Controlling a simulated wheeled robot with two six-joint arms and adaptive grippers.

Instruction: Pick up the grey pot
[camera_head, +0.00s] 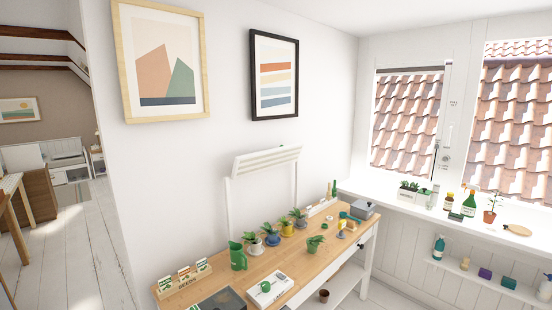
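A row of small potted plants stands along the back of the wooden desk (215,280). The pot at the right end of the row looks grey (300,224) and holds a leafy plant. Beside it are a yellow pot (287,231), a blue pot (272,240) and a whitish pot (256,249). The pots are small here, so the grey shade is hard to be sure of. Neither of my grippers is in view.
A green jug (238,257), a seed rack (183,277) and a white box (270,288) are left and in front of the row. Another plant (315,243) stands before it. A grey box (362,209) is at the desk's right end. The windowsill (400,199) holds bottles and plants.

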